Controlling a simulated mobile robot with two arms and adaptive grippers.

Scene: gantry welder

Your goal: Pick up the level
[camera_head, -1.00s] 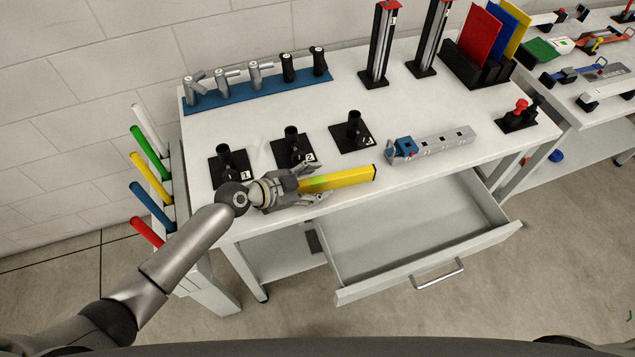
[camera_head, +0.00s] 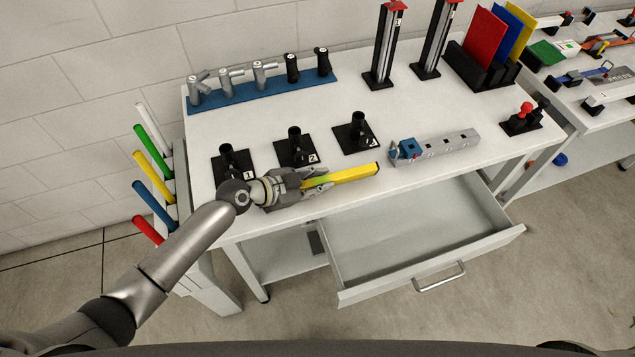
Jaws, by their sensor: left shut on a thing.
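The level (camera_head: 350,174) is a yellow bar with a greenish part near my gripper. It lies along the front edge of the white table, pointing right. My left gripper (camera_head: 312,184) comes in from the left and is shut on the level's left end, which its fingers partly hide. I cannot tell whether the level touches the table top or is just above it. My right gripper does not show.
Numbered black stands (camera_head: 295,148) are just behind the gripper. A grey block with a blue end (camera_head: 440,148) lies to the right. An open drawer (camera_head: 415,230) sticks out below the table front. Coloured tubes (camera_head: 152,178) stand at the left side.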

